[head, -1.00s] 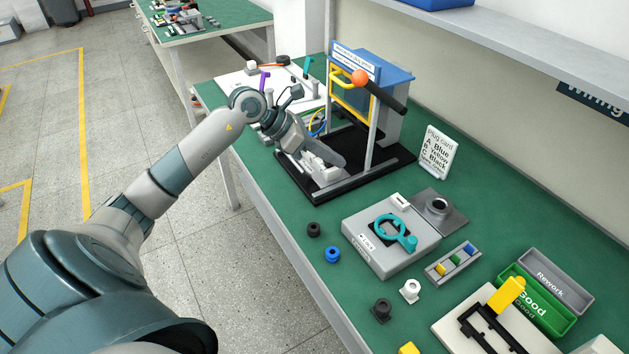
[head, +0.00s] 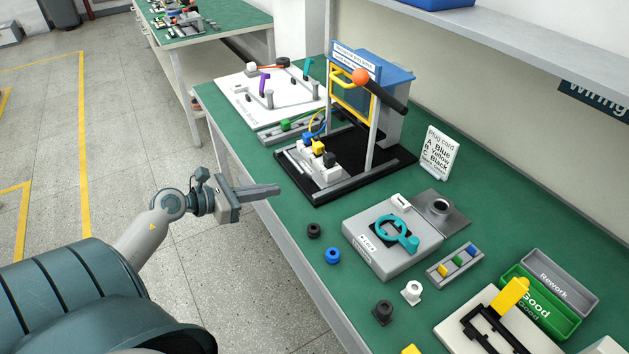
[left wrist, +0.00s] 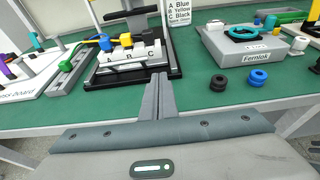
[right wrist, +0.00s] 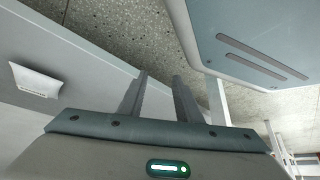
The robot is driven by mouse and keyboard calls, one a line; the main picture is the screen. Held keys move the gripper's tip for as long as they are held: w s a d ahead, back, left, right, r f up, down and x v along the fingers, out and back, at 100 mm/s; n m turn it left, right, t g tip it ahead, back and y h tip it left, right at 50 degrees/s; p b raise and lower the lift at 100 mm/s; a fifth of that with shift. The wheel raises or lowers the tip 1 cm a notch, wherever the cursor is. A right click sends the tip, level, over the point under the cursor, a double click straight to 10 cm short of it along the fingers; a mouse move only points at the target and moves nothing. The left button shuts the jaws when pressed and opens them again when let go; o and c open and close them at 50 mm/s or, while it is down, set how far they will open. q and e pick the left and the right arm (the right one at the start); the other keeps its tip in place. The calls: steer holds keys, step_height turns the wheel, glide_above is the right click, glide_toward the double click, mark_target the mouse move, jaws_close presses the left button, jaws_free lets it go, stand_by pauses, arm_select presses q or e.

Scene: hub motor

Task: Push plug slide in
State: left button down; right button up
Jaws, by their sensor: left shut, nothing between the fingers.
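The white plug slide (head: 308,169), marked A, B, C, sits on the black base of the test fixture (head: 372,174), toward its near left side and beside the upright frame. A blue plug (head: 307,139), a yellow plug (head: 318,147) and a black plug (head: 329,159) stand in it. The slide also shows in the left wrist view (left wrist: 128,54). My left gripper (head: 277,189) is shut and empty, apart from the slide, near the table's front edge. My right gripper (right wrist: 160,77) is open and empty in the right wrist view, over the floor.
An orange-knobbed lever (head: 361,77) juts from the fixture. A white board (head: 250,104) lies left of it. The plug card (head: 438,152) stands behind.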

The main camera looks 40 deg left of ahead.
mark_target(326, 178)
steer(key=shift+s, duration=0.15)
